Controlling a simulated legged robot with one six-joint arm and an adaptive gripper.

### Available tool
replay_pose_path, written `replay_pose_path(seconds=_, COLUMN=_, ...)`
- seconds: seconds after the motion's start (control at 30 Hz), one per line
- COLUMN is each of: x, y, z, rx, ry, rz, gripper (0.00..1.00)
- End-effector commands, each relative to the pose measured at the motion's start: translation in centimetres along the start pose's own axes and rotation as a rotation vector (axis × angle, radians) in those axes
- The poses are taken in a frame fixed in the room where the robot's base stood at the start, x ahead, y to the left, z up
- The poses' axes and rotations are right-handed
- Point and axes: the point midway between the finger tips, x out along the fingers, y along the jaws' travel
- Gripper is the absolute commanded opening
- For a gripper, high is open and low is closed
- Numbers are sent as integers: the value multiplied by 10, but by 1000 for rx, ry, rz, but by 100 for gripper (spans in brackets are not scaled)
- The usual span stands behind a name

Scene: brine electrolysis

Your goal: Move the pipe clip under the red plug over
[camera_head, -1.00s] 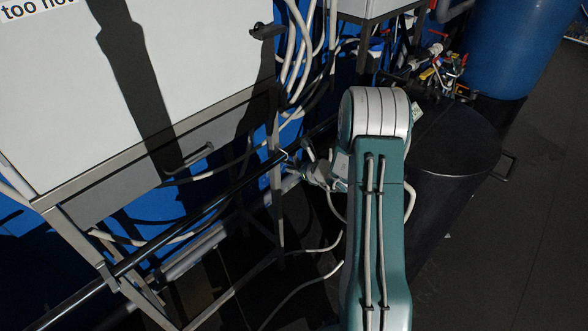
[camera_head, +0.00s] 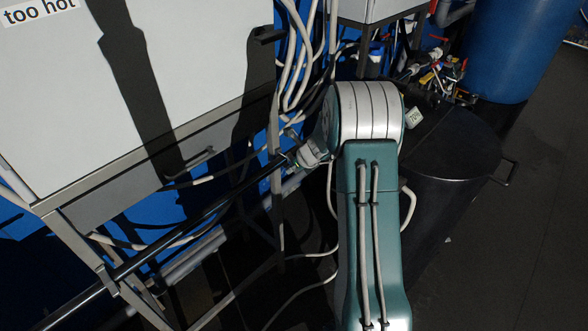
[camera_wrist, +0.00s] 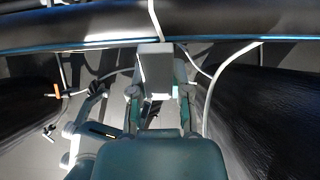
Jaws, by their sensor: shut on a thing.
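My gripper (camera_head: 292,158) is by the long dark pipe (camera_head: 190,226) at the front of the white cabinet; my arm partly hides it. In the wrist view my gripper (camera_wrist: 160,92) has its fingers on either side of a grey block (camera_wrist: 155,66), shut on it. I take this block for the pipe clip; it sits against the dark pipe (camera_wrist: 90,32) that crosses the top of that view. I cannot make out the red plug for certain in either view.
The white cabinet (camera_head: 60,95) on a metal frame (camera_head: 75,240) stands at left. Loose white hoses (camera_head: 295,60) hang beside it. A black drum (camera_head: 440,180) and a blue barrel (camera_head: 510,45) stand at right. The dark floor (camera_head: 530,240) at far right is clear.

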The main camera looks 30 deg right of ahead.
Motion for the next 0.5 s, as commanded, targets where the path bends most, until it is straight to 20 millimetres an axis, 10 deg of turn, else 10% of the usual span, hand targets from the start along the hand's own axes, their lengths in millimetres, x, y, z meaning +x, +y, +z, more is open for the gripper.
replay_pose_path(seconds=0.5, x=-2, y=-2, z=8, rx=0, ry=120, rz=-6, gripper=0)
